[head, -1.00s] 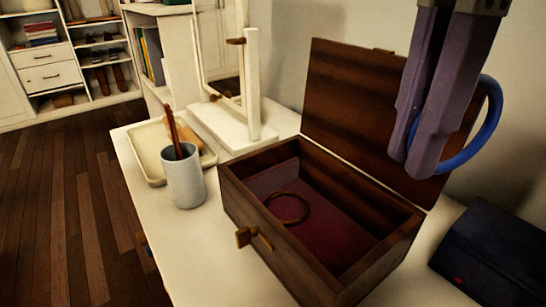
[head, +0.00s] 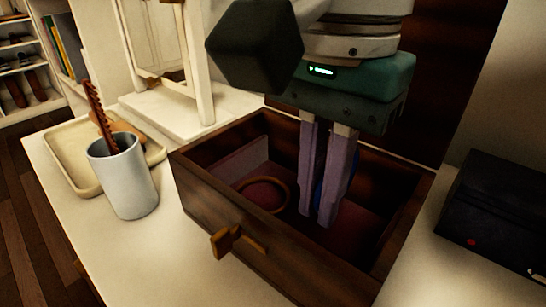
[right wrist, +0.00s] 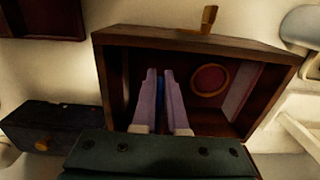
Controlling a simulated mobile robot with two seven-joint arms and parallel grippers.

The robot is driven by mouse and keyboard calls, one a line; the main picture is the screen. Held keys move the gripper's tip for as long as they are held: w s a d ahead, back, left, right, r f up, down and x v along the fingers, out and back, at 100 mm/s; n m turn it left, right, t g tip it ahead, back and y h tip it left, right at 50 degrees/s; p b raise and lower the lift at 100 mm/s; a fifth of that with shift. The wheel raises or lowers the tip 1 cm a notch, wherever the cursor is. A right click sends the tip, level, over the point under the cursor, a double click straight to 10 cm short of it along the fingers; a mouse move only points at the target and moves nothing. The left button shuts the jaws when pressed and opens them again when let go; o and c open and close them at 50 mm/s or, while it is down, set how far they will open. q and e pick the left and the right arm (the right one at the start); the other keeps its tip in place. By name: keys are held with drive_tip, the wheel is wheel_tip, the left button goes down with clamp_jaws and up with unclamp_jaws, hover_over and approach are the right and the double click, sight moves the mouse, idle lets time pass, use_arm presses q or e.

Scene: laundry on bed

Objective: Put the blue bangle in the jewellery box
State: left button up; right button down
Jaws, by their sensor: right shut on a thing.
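The wooden jewellery box (head: 225,215) stands open on the white table, its lid raised at the back. It also shows in the right wrist view (right wrist: 150,38). My right gripper (head: 318,218) points down inside the box, in its right part. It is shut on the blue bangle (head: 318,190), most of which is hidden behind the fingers. A strip of the bangle shows between the fingers in the right wrist view (right wrist: 160,90). I cannot tell whether the bangle touches the box floor. A brown ring-shaped bangle (head: 284,188) lies on the red lining to the left. My left gripper is out of view.
A white cup (head: 125,185) with a brown comb-like item and a cream tray (head: 72,160) stand left of the box. A white mirror stand (head: 200,80) is behind. A dark box (head: 495,215) sits at the right.

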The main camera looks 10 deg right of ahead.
sight(316, 210)
drive_tip(key=shift+f, duration=2.5)
drive_tip(key=shift+f+b, duration=0.15)
drive_tip(key=shift+b, duration=0.2)
drive_tip(key=c, duration=1)
unclamp_jaws()
drive_tip(key=shift+o, duration=0.2)
wheel_tip(316, 210, up, 12)
drive_tip(key=shift+r+p, duration=0.2)
drive_tip(key=shift+p, duration=0.1)
